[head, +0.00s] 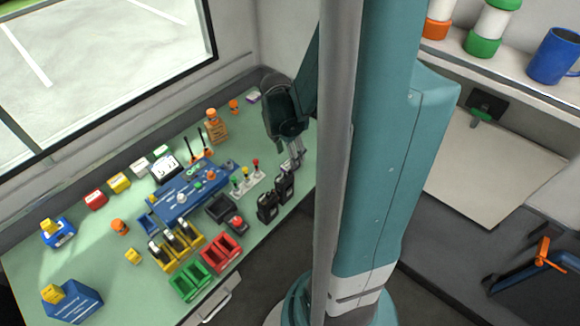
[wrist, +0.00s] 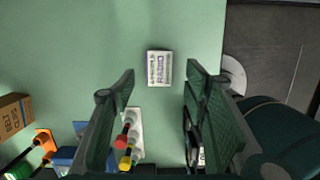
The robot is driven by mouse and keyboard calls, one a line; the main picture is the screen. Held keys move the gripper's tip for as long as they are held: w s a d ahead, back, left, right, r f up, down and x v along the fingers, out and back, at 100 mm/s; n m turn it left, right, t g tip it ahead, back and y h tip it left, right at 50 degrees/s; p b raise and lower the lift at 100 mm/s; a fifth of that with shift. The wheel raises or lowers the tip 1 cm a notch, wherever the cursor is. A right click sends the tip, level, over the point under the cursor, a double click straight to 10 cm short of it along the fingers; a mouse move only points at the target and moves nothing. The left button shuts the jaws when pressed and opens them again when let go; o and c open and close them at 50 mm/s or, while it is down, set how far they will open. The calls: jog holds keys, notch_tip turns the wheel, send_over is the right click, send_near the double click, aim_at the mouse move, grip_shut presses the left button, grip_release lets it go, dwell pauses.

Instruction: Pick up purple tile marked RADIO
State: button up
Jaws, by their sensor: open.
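The tile marked RADIO (wrist: 160,68) lies flat on the green table top in the wrist view, its pale face bearing purple lettering. In the head view a small purple-and-white tile (head: 253,96) lies at the far end of the table near the wall. My gripper (wrist: 160,80) is open and empty, with its two fingers on either side of the tile's line in the wrist view. In the head view my gripper (head: 291,160) hangs over the right part of the table, apart from that tile. Its height above the table is hard to tell.
A stand with red, yellow and green knobs (head: 245,178) is close to my gripper, also below it in the wrist view (wrist: 130,140). Black handheld radios (head: 268,205) stand near the table edge. Green table around the tile is clear.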

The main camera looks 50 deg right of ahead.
jog(key=shift+f, duration=0.15)
jog(key=shift+d+f+b, duration=0.2)
jog(key=shift+f+b, duration=0.25)
jog(key=shift+f, duration=0.75)
jog(key=shift+d+f+b, duration=0.2)
jog(key=shift+f+b, duration=0.2)
jog(key=shift+f, duration=0.8)
jog(key=c, duration=1)
